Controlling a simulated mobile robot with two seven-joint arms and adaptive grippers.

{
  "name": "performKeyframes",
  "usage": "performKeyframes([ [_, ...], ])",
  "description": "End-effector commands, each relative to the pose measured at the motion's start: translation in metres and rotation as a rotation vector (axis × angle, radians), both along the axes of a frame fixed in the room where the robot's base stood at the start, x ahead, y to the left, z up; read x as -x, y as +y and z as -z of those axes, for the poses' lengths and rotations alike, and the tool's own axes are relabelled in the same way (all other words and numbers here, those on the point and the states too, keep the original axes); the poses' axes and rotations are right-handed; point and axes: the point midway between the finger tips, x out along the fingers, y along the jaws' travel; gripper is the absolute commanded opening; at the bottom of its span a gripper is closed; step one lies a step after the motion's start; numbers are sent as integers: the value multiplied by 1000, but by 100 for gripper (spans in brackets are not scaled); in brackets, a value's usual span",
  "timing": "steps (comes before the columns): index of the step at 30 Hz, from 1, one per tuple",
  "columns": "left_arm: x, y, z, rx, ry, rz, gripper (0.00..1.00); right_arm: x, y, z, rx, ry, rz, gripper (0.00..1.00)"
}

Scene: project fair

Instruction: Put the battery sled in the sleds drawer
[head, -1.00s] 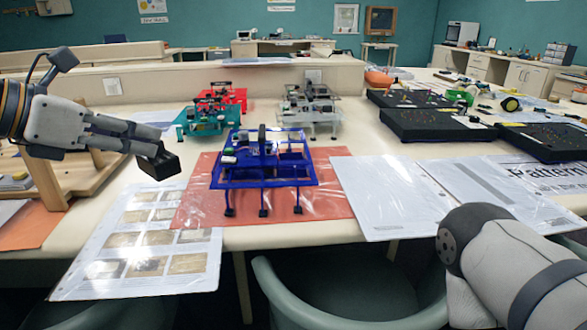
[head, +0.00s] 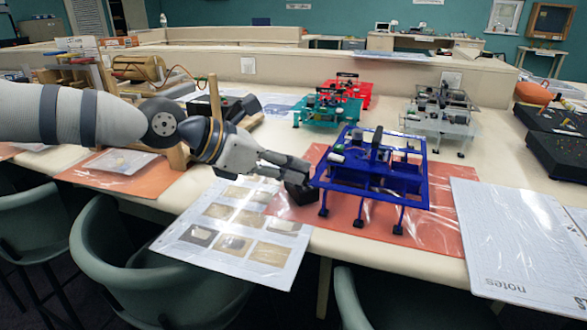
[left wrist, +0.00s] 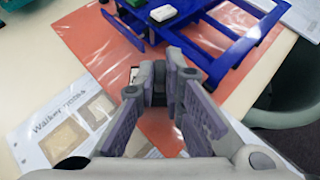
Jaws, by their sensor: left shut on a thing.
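My left gripper (head: 296,180) reaches in from the left in the head view, just left of the blue walker's frame. It is shut on a small black block, the battery sled (head: 299,199), which hangs from its fingertips above the orange sheet's left part. In the left wrist view the fingers (left wrist: 160,88) close together, and only a little dark material (left wrist: 158,97) shows between the tips. I cannot tell whether the sled touches the blue walker (head: 375,178). No sleds drawer can be made out. My right gripper is out of view.
The blue walker stands on an orange sheet (head: 440,232). Teal (head: 325,112), red (head: 352,90) and grey (head: 440,118) walkers stand behind. A photo sheet (head: 235,228) overhangs the front edge. A wooden rig (head: 200,110) stands left; chairs (head: 140,270) line the front.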

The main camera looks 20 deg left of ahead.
Motion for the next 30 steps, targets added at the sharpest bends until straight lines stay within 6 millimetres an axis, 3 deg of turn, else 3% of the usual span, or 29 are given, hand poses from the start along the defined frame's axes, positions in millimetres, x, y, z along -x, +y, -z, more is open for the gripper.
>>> performKeyframes([
  [11, 0, 0, 8, 0, -1, 0, 0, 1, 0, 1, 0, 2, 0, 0],
  [12, 0, 0, 9, 0, -1, 0, 11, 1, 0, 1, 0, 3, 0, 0],
  [15, 0, 0, 8, -1, -2, 1, 29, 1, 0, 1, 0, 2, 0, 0],
  [23, 0, 0, 7, 0, -1, 0, 29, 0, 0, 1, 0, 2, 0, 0],
  [26, 2, 2, 1, 1, -4, -1, 29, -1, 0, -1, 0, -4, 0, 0],
  [30, 18, 18, -17, 5, -12, -3, 29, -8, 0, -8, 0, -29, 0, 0],
])
